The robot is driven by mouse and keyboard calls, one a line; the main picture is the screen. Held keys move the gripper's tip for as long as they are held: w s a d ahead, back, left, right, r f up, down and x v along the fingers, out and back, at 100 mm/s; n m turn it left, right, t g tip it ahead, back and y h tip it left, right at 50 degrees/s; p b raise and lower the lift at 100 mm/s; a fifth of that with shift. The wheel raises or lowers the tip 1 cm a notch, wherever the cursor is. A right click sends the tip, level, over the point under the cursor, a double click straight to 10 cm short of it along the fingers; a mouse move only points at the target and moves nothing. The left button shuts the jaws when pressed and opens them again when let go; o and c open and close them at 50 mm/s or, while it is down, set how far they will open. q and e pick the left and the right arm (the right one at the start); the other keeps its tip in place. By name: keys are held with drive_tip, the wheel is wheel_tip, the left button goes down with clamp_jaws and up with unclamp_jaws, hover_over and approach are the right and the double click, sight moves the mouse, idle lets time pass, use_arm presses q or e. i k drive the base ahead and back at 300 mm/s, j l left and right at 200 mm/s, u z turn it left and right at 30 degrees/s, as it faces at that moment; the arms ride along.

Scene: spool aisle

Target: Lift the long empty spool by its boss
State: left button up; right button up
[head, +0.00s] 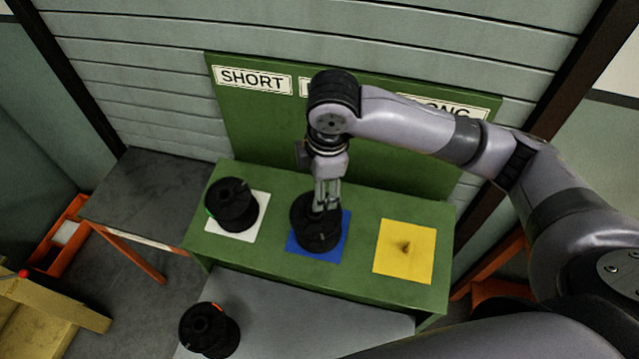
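My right gripper (325,203) points down at the top of a black spool (317,236) on the blue square (342,240). Its fingers reach the spool's top centre, close together. Whether they grip the boss is too small to tell. A second black spool (232,207) stands on the white square (258,216) to the left, with a small green mark at its edge. A third black spool (208,331) with an orange-red mark is on the grey surface in front. I cannot tell by shape which spool is the long one. My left gripper is not in view.
The green bench (365,285) also carries a yellow square (420,265) with a small dark mark and no spool. A green backboard (385,165) has a SHORT sign (252,80); my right arm partly covers the other signs. The grey surface (320,315) is mostly clear.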

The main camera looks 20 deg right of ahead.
sight(205, 329)
drive_tip(key=k, duration=1)
